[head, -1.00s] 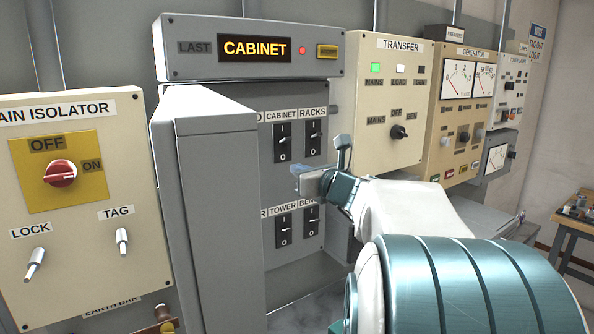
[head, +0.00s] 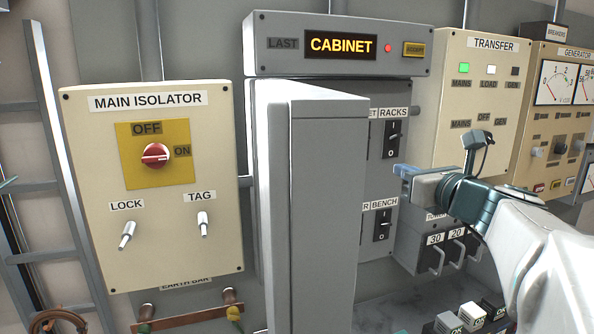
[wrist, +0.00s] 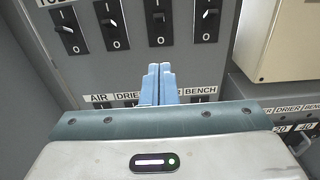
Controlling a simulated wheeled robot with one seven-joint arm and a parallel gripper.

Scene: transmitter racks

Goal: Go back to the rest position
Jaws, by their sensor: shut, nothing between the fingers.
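My gripper (head: 404,172) is in front of the breaker panel (head: 404,104), right of the open grey cabinet door (head: 325,200). In the wrist view its two blue fingers (wrist: 158,84) are pressed together with nothing between them. They point at the panel's lower label row, which includes BENCH. Rocker switches stand above them in the wrist view, such as one (wrist: 158,22) near the middle. In the head view the door hides the panel's left part. Whether the fingers touch the panel cannot be told.
The main isolator box (head: 86,215) is at the left, its red knob (head: 155,156) near ON. A display (head: 341,45) above reads CABINET. The transfer box (head: 452,95) and generator panel (head: 556,120) are at right. Fuse holders (head: 436,258) sit below my gripper.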

